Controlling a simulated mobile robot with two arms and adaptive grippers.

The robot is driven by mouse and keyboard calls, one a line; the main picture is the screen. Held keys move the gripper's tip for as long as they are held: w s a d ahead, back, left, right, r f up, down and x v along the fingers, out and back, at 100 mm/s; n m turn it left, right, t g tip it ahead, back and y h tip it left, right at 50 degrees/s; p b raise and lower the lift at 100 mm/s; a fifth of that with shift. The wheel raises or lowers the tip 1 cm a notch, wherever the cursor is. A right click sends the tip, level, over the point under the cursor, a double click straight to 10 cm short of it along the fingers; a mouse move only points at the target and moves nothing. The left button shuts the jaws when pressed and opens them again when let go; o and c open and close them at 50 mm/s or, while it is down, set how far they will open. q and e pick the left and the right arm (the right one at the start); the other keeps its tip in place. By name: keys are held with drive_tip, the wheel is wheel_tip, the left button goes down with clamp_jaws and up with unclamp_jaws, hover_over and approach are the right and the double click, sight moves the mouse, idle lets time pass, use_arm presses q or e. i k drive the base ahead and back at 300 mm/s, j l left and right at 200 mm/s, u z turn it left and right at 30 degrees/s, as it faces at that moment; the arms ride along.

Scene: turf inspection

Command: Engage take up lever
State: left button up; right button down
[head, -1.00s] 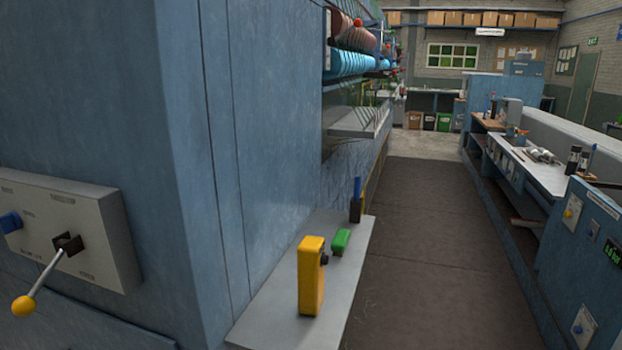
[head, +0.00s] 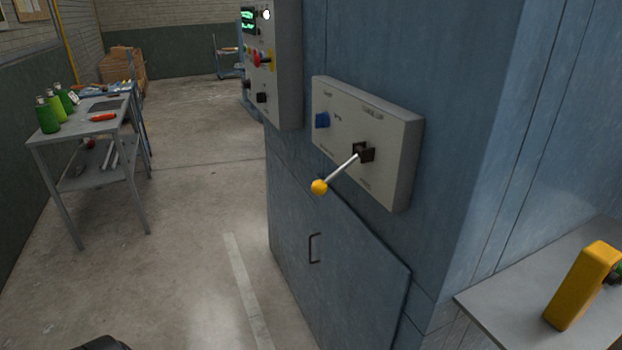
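The take up lever (head: 341,172) is a metal rod with a yellow ball knob (head: 319,187). It comes out of a black slot on a grey control box (head: 402,163) on the blue machine's side and points down and to the left. A blue knob (head: 322,120) sits on the same box, left of the lever's slot. Neither of my grippers shows in the head view. A dark shape at the bottom left edge is too cut off to identify.
A taller control panel (head: 285,62) with buttons stands left of the lever box. Below is a blue cabinet door (head: 345,270) with a handle. A grey shelf (head: 500,300) carrying a yellow device (head: 582,286) juts out at right. A metal table (head: 80,135) stands left; the floor between is clear.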

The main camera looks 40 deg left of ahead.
sight(319, 188)
drive_tip(key=j+u, duration=0.1)
drive_tip(key=u, duration=0.65)
drive_tip(key=i+j+u, duration=0.1)
drive_tip(key=u, duration=0.25)
